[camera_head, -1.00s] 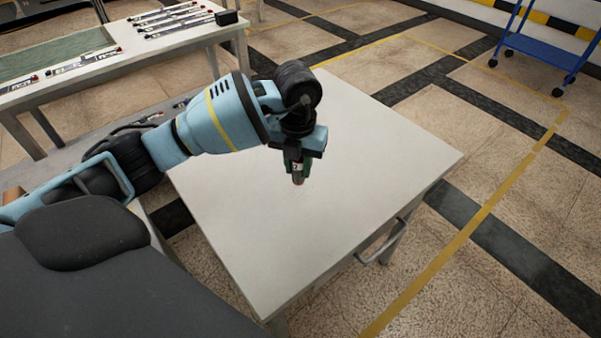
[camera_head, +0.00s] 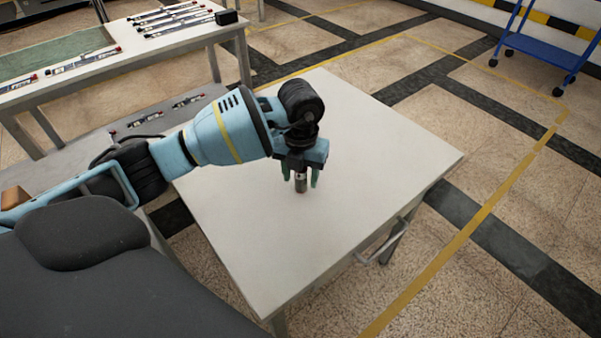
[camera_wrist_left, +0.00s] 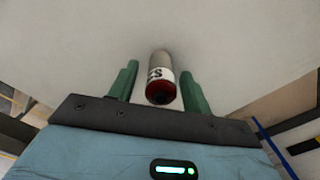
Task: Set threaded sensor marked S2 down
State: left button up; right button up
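The threaded sensor S2 (camera_head: 301,182) is a short metal cylinder standing on the pale table (camera_head: 380,150). In the left wrist view the sensor (camera_wrist_left: 160,78) shows a white band with dark lettering, partly readable as an S, and a dark red end toward the camera. My left gripper (camera_head: 301,180) is over it with green fingers on either side. In the wrist view a gap shows between the sensor and each finger of the left gripper (camera_wrist_left: 160,82), so it is open around the sensor. My right gripper is not in view.
The pale tabletop is otherwise bare. A bench (camera_head: 120,66) with several slim parts stands at the upper left, and a lower grey surface (camera_head: 70,150) with more parts lies before it. A blue cart (camera_head: 545,50) stands at the upper right.

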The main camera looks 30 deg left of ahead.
pick_arm(q)
jog(key=shift+r, duration=0.1)
notch_tip(320, 180, up, 12)
jog(key=shift+r+p, duration=0.1)
jog(key=shift+p, duration=0.4)
dwell(0.4)
